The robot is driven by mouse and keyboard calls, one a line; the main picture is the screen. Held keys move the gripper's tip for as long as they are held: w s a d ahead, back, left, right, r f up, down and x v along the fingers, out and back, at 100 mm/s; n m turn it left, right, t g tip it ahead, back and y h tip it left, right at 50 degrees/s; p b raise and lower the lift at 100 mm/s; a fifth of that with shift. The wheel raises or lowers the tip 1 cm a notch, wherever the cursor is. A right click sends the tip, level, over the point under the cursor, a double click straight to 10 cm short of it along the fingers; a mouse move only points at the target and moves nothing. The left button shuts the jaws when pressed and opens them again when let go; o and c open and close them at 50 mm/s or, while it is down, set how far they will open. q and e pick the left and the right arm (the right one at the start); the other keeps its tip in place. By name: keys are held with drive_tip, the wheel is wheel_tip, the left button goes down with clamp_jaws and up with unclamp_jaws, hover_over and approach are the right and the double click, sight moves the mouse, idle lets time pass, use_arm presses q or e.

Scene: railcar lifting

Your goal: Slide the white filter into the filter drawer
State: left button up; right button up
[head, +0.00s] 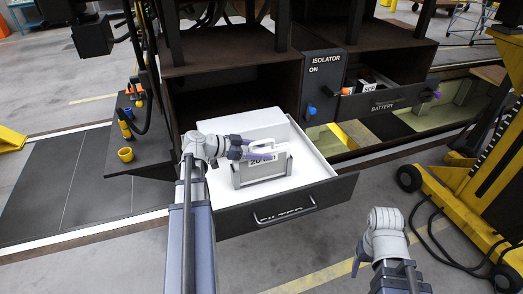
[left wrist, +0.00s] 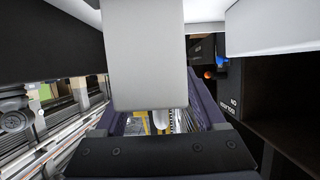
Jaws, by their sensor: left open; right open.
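The filter drawer (head: 325,196) is pulled out, with a dark front marked FILTER and a bar handle. A white labelled piece (head: 262,157), which looks like the white filter, stands upright in a grey holder (head: 262,174) inside it. My left gripper (head: 246,147) is open over the drawer, its purple fingers pointing right at the piece's upper part. In the left wrist view a pale block (left wrist: 145,60) shows between the purple fingers; contact is unclear. My right gripper (head: 357,260) is open and empty in front of the drawer, low at the right; only one finger shows.
A large white block (head: 255,125) stands behind the piece in the drawer. An isolator panel (head: 322,85) and a battery drawer (head: 385,97) lie to the right. A side shelf with a yellow cup (head: 125,154) is left. A yellow lift (head: 490,150) stands at the far right.

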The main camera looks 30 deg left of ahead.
use_arm(q)
drive_tip(key=p+v, duration=0.2)
drive_tip(key=v, duration=0.3)
drive_tip(key=shift+s+a+r, duration=0.15)
drive_tip(key=shift+s+r, duration=0.05)
drive_tip(key=shift+v, duration=0.85)
drive_tip(key=shift+f, duration=0.1)
drive_tip(key=shift+p, duration=0.3)
